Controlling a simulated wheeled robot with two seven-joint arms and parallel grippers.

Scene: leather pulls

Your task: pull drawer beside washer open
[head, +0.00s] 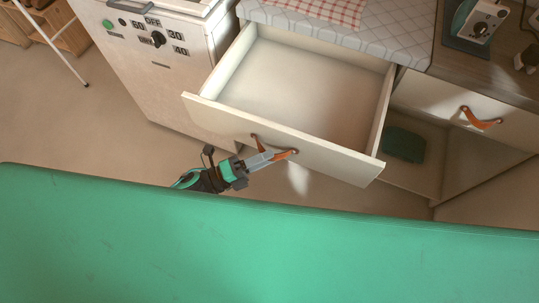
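The drawer (300,85) beside the washer stands well open, and its pale inside is empty. Its white front panel (215,115) carries an orange-brown leather pull (285,154). The washer (150,75), white with a dial and a green button, stands to the left of the drawer. My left gripper (268,158) is at the front of the drawer, with its grey fingers shut across the middle of the leather pull. The strap shows on both sides of the fingers. My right gripper is not in view.
A counter with a quilted mat (400,35) and a red checked cloth (325,10) lies above the drawer. Another drawer front with a leather pull (482,120) is at right, over an open compartment holding a dark green item (404,144).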

